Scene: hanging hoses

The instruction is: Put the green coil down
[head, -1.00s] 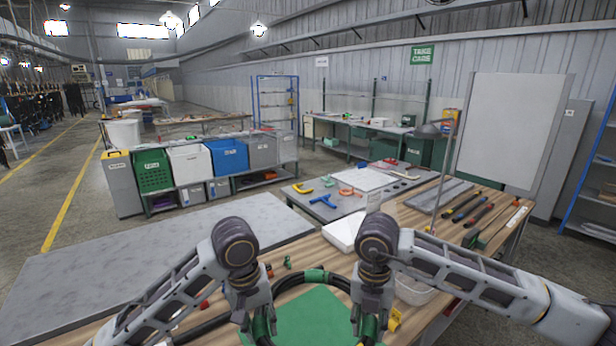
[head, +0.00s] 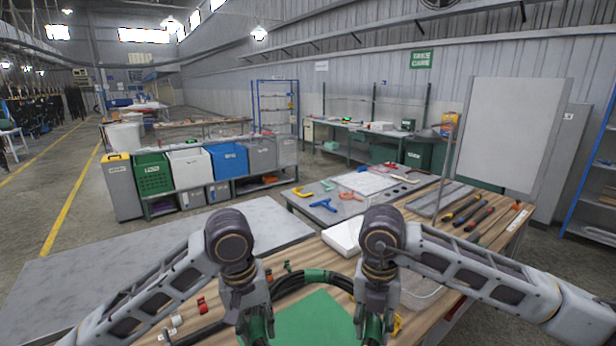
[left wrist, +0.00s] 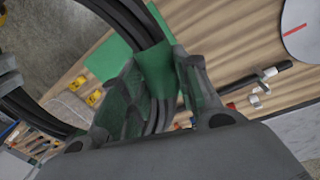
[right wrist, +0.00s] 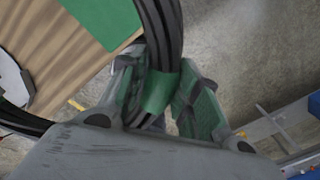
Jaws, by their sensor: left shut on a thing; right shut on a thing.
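The green coil is a loop of black hose with green bands; its far arc, with a green band (head: 318,275), shows between my two grippers in the head view. My left gripper (head: 256,330) is shut on the coil's left side, and the left wrist view shows its jaws around a green-banded bundle (left wrist: 157,72). My right gripper (head: 372,328) is shut on the coil's right side, with the green band (right wrist: 160,92) between its fingers in the right wrist view. A green mat (head: 312,318) lies on the wooden bench inside the loop's outline. I cannot tell whether the coil touches the bench.
A white tray (head: 343,238) and a clear bin (head: 420,292) stand beyond and right of the coil. Small red and white fittings (head: 202,305) lie at left. Tools (head: 478,218) lie at the bench's right. A grey tabletop (head: 150,262) adjoins at left.

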